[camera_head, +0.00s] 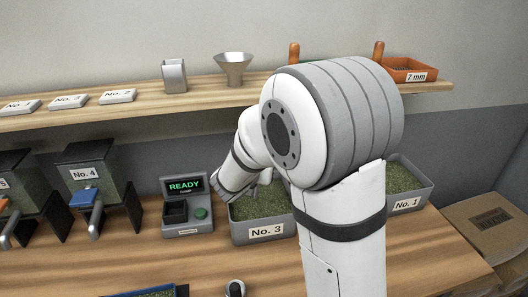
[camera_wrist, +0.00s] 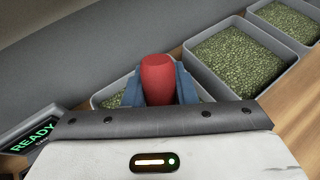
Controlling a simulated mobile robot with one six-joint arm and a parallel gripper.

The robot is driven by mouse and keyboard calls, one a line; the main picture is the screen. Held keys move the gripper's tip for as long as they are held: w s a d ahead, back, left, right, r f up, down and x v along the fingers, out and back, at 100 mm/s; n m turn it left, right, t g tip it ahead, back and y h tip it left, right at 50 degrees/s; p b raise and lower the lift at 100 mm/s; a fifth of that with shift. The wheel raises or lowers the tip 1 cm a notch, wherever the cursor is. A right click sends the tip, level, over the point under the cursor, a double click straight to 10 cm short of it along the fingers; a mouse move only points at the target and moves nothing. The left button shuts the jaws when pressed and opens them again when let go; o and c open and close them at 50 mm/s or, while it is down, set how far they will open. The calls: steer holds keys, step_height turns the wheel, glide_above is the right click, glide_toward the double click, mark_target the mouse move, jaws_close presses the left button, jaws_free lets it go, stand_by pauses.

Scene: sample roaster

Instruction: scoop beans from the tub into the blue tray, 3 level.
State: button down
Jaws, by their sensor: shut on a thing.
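My gripper (camera_wrist: 158,72) is shut on a red handle (camera_wrist: 158,80), gripped between its blue fingers. What the handle belongs to is hidden; no scoop bowl shows. The gripper is over the tub marked No. 3 (camera_head: 266,232), which holds green beans and also shows behind the fingers in the wrist view (camera_wrist: 98,101). In the head view my arm hides most of the gripper. The blue tray (camera_head: 118,296) is cut off at the bottom edge of the head view, with some green beans visible in it.
A tub marked No. 1 (camera_head: 408,206) stands at the right; my arm covers the middle one, seen in the wrist view (camera_wrist: 196,62). A scale reading READY (camera_head: 187,205) stands left of No. 3. The shelf (camera_head: 130,117) runs behind.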

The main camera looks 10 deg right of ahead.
steer(key=w+d+f+b, duration=0.1)
steer(key=w+f, duration=0.1)
steer(key=f, duration=0.4)
steer(key=w+d+f+g+b, duration=0.1)
steer(key=w+d+f+b, duration=0.1)
steer(key=f, duration=0.4)
steer(key=shift+w+d+f+y, duration=0.15)
steer(key=shift+w+f+y, duration=0.05)
steer(key=shift+w+y, duration=0.25)
stand_by(0.8)
steer(key=h+b, duration=0.1)
steer(key=b, duration=0.3)
steer(key=shift+r+t, duration=0.4)
steer(key=r+b, duration=0.1)
steer(key=b, duration=0.1)
steer(key=s+r+t+h+b, duration=0.1)
steer(key=b, duration=0.1)
steer(key=a+r+t+b, duration=0.1)
steer(key=b, duration=0.2)
steer(key=shift+s+r, duration=0.25)
steer(key=shift+s, duration=0.05)
steer(key=shift+r, duration=0.15)
stand_by(0.6)
